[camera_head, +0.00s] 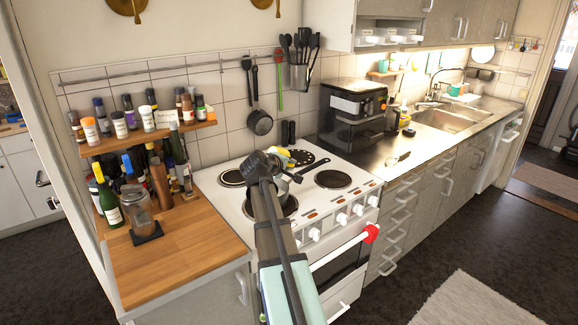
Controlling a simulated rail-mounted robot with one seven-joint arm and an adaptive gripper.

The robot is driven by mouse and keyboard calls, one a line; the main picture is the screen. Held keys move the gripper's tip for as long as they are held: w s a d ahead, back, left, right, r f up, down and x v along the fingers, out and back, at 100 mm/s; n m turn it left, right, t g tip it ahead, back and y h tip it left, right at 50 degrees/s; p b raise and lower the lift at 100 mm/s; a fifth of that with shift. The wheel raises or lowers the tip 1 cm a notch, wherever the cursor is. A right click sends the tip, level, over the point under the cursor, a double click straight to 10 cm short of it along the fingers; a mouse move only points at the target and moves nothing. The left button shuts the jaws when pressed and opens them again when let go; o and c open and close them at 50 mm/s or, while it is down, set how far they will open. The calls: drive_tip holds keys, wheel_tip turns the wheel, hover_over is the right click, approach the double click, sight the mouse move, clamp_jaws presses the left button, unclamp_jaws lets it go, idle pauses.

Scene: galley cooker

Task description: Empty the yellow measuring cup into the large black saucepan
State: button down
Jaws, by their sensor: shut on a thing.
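My gripper (287,169) is over the cooker top, seen from behind and partly hidden by my own arm. It is shut on the yellow measuring cup (283,153), of which only a small yellow part shows; its tilt and contents cannot be told. The large black saucepan (287,204) stands on the cooker below my gripper, mostly covered by my arm. A dark handle (318,170) reaches up and right from near it. Whether the cup is directly above the pan's opening is hidden.
The white cooker (235,208) has bare hotplates, including one at the right (333,179). A wooden counter (175,263) with a glass jar (139,214) is left. A black air fryer (353,117) stands right. A small pan (259,121) hangs behind.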

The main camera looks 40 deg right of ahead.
drive_tip(key=shift+a+f+n+h+b, duration=0.15)
drive_tip(key=shift+h+b, duration=0.4)
drive_tip(key=shift+b, duration=0.9)
drive_tip(key=shift+a+n+h+b, duration=0.1)
drive_tip(key=shift+n+h+b, duration=0.3)
drive_tip(key=shift+b, duration=1.05)
idle(0.4)
drive_tip(key=shift+a+f+t+h+b, duration=0.15)
drive_tip(key=shift+h+b, duration=0.5)
drive_tip(key=shift+b, duration=1)
drive_tip(key=shift+a+f+t+h+b, duration=0.15)
drive_tip(key=shift+h+b, duration=0.45)
drive_tip(key=shift+b, duration=1.05)
drive_tip(key=shift+d+r+p, duration=0.15)
drive_tip(key=shift+p, duration=0.3)
drive_tip(key=shift+r+y+p, duration=0.25)
drive_tip(key=shift+y+p, duration=0.15)
drive_tip(key=shift+p, duration=0.6)
drive_tip(key=p, duration=0.2)
drive_tip(key=shift+d+r+y+p, duration=0.1)
drive_tip(key=shift+d+y+p, duration=0.05)
drive_tip(key=shift+y+p, duration=0.25)
drive_tip(key=shift+d+m+y+p, duration=0.1)
drive_tip(key=shift+m+y+p, duration=0.25)
drive_tip(key=shift+p, duration=0.55)
